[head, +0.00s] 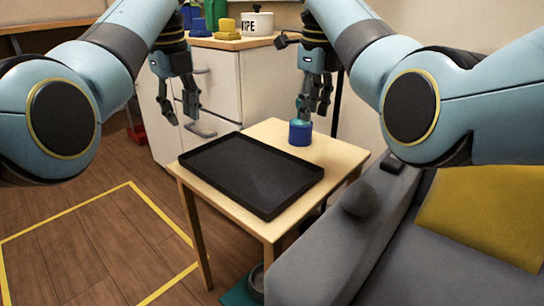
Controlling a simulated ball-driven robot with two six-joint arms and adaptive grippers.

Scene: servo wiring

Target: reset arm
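My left gripper (179,112) hangs in the air left of the small table, in front of the white drawer cabinet. Its fingers are spread and nothing shows between them. My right gripper (312,112) hangs over the table's far side with its fingers apart. No object shows held in the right gripper.
A black tray (252,172) covers much of the wooden table (345,156). A grey sofa (400,250) with a yellow cushion (490,215) is at the right. The white cabinet (215,85) carries yellow, green and white items. Yellow tape (65,212) marks clear floor at left.

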